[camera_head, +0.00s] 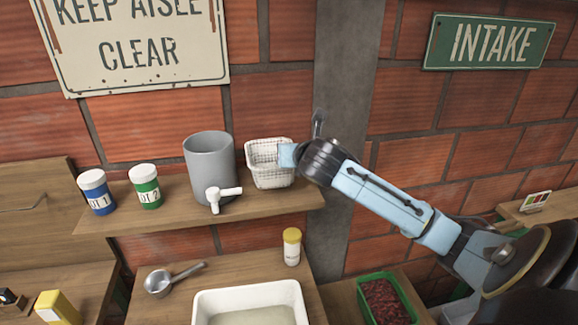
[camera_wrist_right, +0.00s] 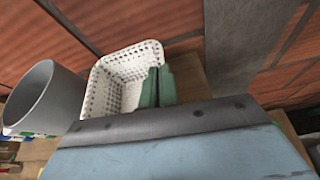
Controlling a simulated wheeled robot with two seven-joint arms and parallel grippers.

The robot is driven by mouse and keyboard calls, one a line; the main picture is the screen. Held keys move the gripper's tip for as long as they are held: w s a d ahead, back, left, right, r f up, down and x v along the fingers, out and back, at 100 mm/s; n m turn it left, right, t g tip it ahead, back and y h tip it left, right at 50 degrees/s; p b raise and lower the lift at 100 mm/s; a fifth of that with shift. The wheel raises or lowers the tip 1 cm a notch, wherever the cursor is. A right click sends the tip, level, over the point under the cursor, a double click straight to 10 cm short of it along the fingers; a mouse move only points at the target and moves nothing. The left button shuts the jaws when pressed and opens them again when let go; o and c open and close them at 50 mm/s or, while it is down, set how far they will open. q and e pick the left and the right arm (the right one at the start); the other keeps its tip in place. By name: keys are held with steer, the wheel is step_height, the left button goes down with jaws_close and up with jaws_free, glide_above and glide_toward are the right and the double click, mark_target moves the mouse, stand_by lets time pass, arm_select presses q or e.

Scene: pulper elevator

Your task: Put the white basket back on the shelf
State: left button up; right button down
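The white basket (camera_head: 268,165), a perforated open-top box, is upright at the right end of the upper wooden shelf (camera_head: 160,213), just right of the grey pot. It looks to be resting on the board, though a small gap beneath it would be hard to see. My right gripper (camera_head: 287,155) reaches it from the right. In the right wrist view, the green fingers (camera_wrist_right: 158,88) are close together at the near right wall of the basket (camera_wrist_right: 112,90), with that wall seemingly pinched between them. Their tips are partly hidden. My left gripper is not in view.
A grey pot with a white tap (camera_head: 208,165), a green-labelled jar (camera_head: 146,187) and a blue-labelled jar (camera_head: 97,192) share the shelf. Below are a yellow-capped bottle (camera_head: 291,247), a metal scoop (camera_head: 160,283) and a white tub (camera_head: 200,301). A grey post (camera_head: 345,80) stands behind.

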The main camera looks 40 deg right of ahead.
step_height(320, 180, down, 4)
steer(key=shift+f, duration=0.1)
stand_by(0.4)
steer(key=c, duration=1.7)
jaws_free()
steer(key=shift+f, duration=0.1)
steer(key=shift+r, duration=0.2)
steer(key=v, duration=1.2)
steer(key=shift+f+b, duration=0.15)
steer(key=shift+b, duration=0.2)
